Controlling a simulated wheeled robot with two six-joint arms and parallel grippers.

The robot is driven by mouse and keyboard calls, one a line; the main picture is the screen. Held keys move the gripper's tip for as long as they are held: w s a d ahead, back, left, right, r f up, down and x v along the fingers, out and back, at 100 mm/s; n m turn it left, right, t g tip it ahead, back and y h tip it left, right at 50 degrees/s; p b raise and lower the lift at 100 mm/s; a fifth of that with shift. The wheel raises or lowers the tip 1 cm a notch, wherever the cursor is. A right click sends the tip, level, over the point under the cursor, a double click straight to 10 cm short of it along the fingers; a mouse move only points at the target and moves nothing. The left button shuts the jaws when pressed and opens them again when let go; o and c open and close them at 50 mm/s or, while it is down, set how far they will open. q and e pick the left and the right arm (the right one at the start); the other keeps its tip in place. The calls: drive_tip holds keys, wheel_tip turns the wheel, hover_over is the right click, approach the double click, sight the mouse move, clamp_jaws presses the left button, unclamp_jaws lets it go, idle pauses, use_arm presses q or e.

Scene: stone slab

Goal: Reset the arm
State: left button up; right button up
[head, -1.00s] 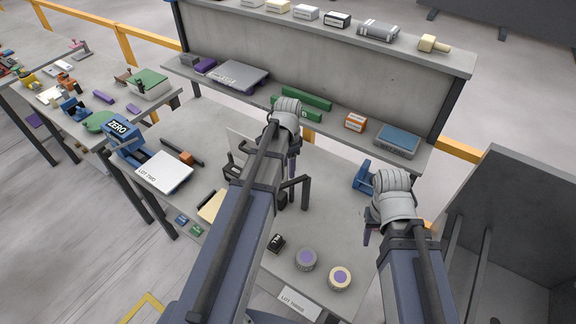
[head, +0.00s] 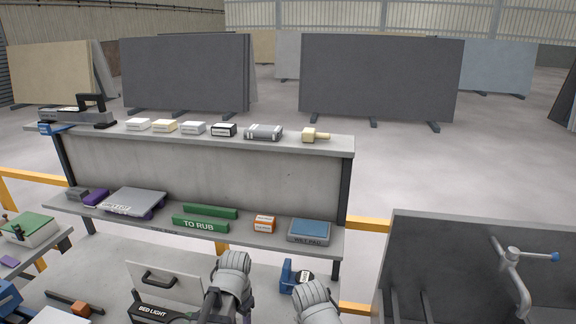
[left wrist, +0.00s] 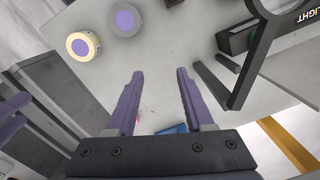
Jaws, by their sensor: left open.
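My left gripper (left wrist: 160,76) shows in the left wrist view with its two purple fingers spread apart and nothing between them. It is above the grey bench top. In the head view only the grey wrist joints of my two arms show at the bottom edge, the left one left of the right one. The fingers of both grippers are hidden in that view, so my right gripper is not seen.
The shelf holds a green "TO RUB" bar (head: 200,225), an orange box (head: 264,224) and a blue-topped box (head: 309,231). A bed light (head: 165,284) and a blue tool (head: 288,277) stand close by. Two round discs (left wrist: 84,46) (left wrist: 125,19) lie on the bench.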

use_arm(q)
drive_tip(key=s+d+f+n+b, duration=0.2)
drive_tip(key=s+d+f+b, duration=0.4)
drive_tip(key=s+d+f, duration=0.2)
drive_tip(key=shift+s+f+y, duration=0.15)
drive_tip(key=shift+s+y, duration=0.15)
drive_tip(key=shift+s, duration=0.1)
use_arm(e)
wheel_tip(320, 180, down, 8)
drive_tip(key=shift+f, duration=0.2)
